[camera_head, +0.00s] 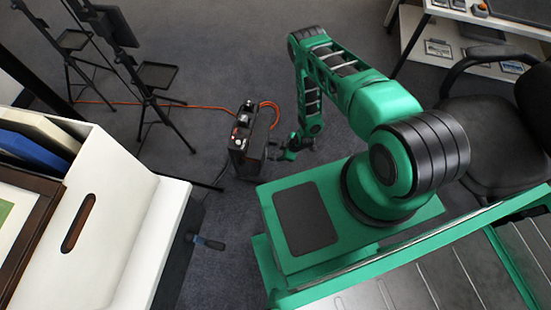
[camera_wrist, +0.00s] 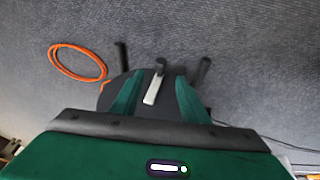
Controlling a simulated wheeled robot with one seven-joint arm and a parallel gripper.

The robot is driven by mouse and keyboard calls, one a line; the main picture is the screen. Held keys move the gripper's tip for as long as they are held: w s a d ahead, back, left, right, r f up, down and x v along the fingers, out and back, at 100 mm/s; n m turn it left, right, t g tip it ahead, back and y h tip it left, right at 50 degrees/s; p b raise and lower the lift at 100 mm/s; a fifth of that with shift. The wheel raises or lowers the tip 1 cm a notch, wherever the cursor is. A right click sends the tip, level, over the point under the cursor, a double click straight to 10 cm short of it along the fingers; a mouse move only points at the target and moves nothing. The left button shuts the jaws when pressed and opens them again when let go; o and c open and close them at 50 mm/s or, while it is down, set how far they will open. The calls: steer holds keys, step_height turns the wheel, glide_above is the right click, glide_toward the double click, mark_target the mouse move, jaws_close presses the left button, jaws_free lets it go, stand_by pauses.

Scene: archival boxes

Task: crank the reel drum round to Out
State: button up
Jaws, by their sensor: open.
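The cable reel (camera_head: 246,150) is a dark upright unit on the carpet, left of my gripper (camera_head: 286,150) in the head view. In the wrist view its dark round drum (camera_wrist: 112,96) lies beyond my fingers, partly hidden by them. A pale crank arm (camera_wrist: 153,90) with a dark knob (camera_wrist: 160,65) shows between the two green fingers of my gripper (camera_wrist: 159,75). The fingers are open with gaps on both sides of the crank, and I see no contact. No Out mark is readable in either view.
An orange cable (camera_head: 190,107) runs left from the reel to black stands (camera_head: 155,80); its loop (camera_wrist: 78,62) lies left in the wrist view. A white box (camera_head: 120,230) stands at front left, with a blue-grey handle (camera_head: 208,242) nearby. A black chair (camera_head: 490,140) is right.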

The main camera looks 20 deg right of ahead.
steer(key=x, duration=1)
steer(key=shift+w+a+f, duration=0.1)
steer(key=shift+a+f, duration=0.05)
steer(key=shift+f, duration=0.05)
